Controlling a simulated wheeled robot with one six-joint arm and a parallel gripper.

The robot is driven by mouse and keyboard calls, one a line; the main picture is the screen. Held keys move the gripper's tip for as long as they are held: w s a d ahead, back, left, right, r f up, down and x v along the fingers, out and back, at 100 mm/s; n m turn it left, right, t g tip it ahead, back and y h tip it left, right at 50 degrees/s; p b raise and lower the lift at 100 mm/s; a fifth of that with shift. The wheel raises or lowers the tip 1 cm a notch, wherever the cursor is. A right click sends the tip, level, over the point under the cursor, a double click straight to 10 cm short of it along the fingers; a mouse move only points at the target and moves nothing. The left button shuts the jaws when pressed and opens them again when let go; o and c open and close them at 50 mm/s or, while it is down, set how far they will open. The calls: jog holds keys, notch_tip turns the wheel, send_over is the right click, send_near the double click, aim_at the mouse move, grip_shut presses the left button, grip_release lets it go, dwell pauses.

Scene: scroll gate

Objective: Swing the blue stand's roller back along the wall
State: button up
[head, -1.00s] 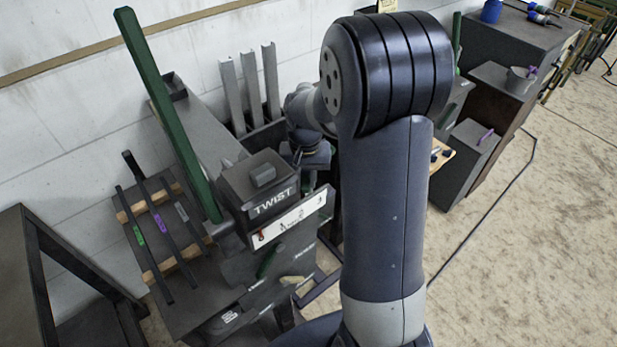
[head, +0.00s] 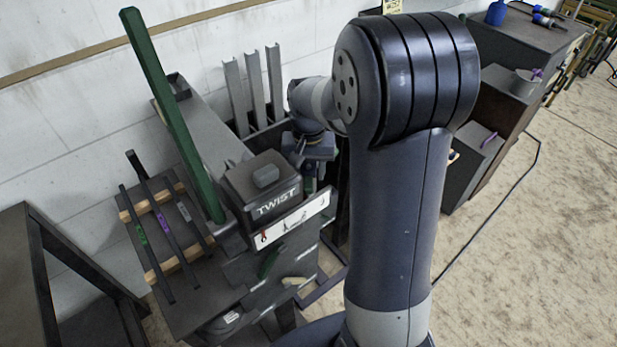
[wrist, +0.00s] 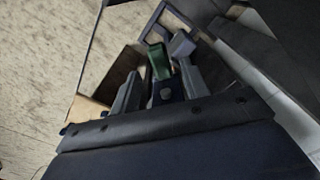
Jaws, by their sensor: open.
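I cannot make out a blue stand or its roller in either view; my arm hides the middle of the head view. My gripper (head: 311,178) hangs beyond the TWIST box, partly hidden by my own wrist. In the wrist view my gripper (wrist: 160,78) has its two grey fingers apart. A green block-shaped part (wrist: 159,62) shows between the fingers, near their tips. I cannot tell whether it touches them or lies beyond them.
A machine with a TWIST box (head: 263,188) and a long green bar (head: 172,115) stands left of my gripper. Grey upright channels (head: 254,85) stand by the wall behind. Dark cabinets (head: 520,45) stand at the right. Floor (head: 540,240) is open at the lower right.

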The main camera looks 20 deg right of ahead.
notch_tip(320, 180, up, 8)
jog(key=shift+f, duration=0.2)
